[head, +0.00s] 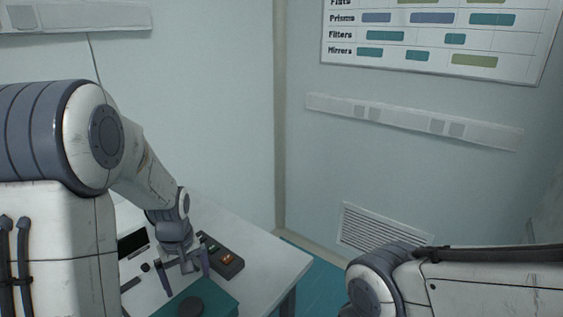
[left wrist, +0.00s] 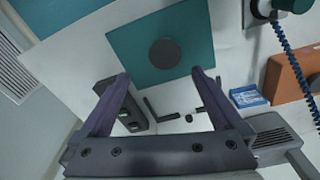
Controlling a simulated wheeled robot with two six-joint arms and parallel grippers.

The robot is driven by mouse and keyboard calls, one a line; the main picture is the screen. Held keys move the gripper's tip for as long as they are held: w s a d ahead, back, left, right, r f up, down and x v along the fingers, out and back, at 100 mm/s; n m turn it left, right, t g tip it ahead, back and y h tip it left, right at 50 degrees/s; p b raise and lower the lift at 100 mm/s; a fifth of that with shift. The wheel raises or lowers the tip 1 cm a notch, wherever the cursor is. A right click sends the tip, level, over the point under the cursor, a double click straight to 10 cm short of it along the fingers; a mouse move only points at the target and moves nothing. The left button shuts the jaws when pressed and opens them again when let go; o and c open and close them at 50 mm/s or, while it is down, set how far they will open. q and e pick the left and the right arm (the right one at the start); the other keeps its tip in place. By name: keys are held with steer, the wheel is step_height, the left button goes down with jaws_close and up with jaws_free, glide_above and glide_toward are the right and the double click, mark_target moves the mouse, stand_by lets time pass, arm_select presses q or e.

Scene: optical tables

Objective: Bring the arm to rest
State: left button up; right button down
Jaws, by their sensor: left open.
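My left arm comes in from the left in the head view. My left gripper (head: 186,274) points down over the white table (head: 265,252), beside a dark box with lit buttons. In the left wrist view my left gripper (left wrist: 160,74) has its two fingers spread wide with nothing between them. Beyond the fingertips lies a teal mat (left wrist: 122,45) with a dark round disc (left wrist: 164,53) on it. A link of my right arm shows at the lower right of the head view; the right gripper is out of the picture.
The dark button box (head: 222,256) stands close to the right of the left gripper. The left wrist view shows an orange box (left wrist: 287,80), a small blue box (left wrist: 247,96) and a coiled blue cable (left wrist: 291,55). A wall vent (head: 385,227) is beyond the table.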

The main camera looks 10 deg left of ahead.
arm_select(q)
steer(key=s+d+r+m+h, duration=0.1)
steer(key=s+d+r+m, duration=0.25)
steer(key=d, duration=0.55)
steer(key=s+d+r+m, duration=0.2)
steer(key=s+d+m, duration=0.3)
steer(key=d, duration=0.4)
steer(key=s+d+r+m, duration=0.1)
steer(key=s+d+m, duration=0.1)
steer(key=s+m, duration=0.2)
steer(key=s+d+r+m, duration=0.1)
steer(key=s+d+m, duration=0.2)
steer(key=s, duration=0.4)
steer(key=shift+s+d+m+g+h, duration=0.25)
steer(key=shift+s+m+g+h, duration=0.05)
steer(key=shift+s+m+g, duration=0.1)
